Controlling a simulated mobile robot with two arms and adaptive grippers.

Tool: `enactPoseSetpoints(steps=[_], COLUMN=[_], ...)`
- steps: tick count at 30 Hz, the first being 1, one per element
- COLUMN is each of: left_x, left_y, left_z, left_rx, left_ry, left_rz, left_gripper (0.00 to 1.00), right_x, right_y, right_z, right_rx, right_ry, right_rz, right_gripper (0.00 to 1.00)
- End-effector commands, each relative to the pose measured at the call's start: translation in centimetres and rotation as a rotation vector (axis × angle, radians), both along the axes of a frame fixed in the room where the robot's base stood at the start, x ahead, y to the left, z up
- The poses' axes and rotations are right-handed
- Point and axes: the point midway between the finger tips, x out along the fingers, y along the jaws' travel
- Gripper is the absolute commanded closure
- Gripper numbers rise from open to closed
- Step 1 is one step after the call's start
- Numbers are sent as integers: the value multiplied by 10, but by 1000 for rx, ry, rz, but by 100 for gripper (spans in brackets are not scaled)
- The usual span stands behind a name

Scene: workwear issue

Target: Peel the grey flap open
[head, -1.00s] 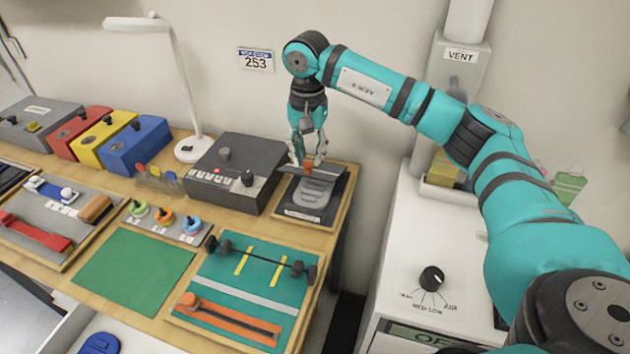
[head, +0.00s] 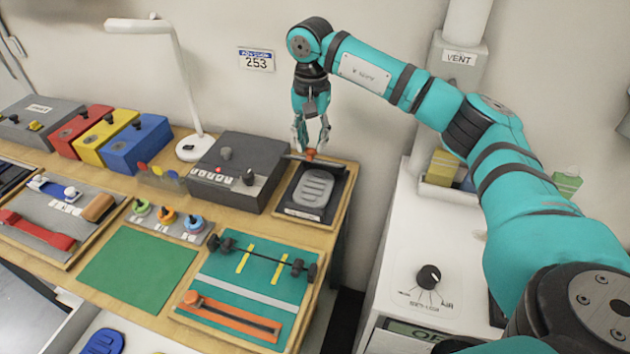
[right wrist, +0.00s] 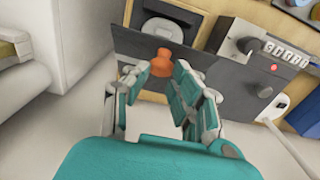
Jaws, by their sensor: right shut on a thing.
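The grey flap (head: 328,161) is at the back of a black framed panel (head: 296,210) on the bench's right end. It stands raised and looks nearly edge-on in the head view. A grey sole-shaped pad (head: 316,188) lies uncovered in front of it. In the right wrist view the flap (right wrist: 130,46) is a dark sheet with an orange knob (right wrist: 162,62). My right gripper (head: 311,149) is shut on this knob, with its fingers on either side (right wrist: 163,72). The knob also shows in the head view (head: 311,154). My left gripper is out of view.
A dark control box (head: 234,172) with knobs stands just left of the panel. A white lamp (head: 190,95) stands behind it. A white cabinet (head: 412,250) with a dial is to the right, across a gap. The wall is close behind.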

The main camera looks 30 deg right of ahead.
Motion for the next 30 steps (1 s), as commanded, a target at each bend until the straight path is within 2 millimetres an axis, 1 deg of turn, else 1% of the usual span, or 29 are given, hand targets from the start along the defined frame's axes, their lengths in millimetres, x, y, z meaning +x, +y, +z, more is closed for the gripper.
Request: enactPoseSetpoints(steps=[5,15,20,27,28,30], left_x=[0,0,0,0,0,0], left_y=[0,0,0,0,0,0], left_z=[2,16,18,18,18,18], left_rx=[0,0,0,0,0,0], left_ry=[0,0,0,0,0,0], left_rz=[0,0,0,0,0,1], left_gripper=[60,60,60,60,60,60], right_x=[1,13,16,16,16,16], right_y=[-1,-15,-18,-19,-19,-18], right_z=[1,16,18,17,17,17], right_rx=[-1,-1,-1,-1,-1,-1], right_ry=[-1,0,1,0,1,1], right_rz=[-1,-3,-3,-2,-1,-1], right_gripper=[92,92,92,92,74,65])
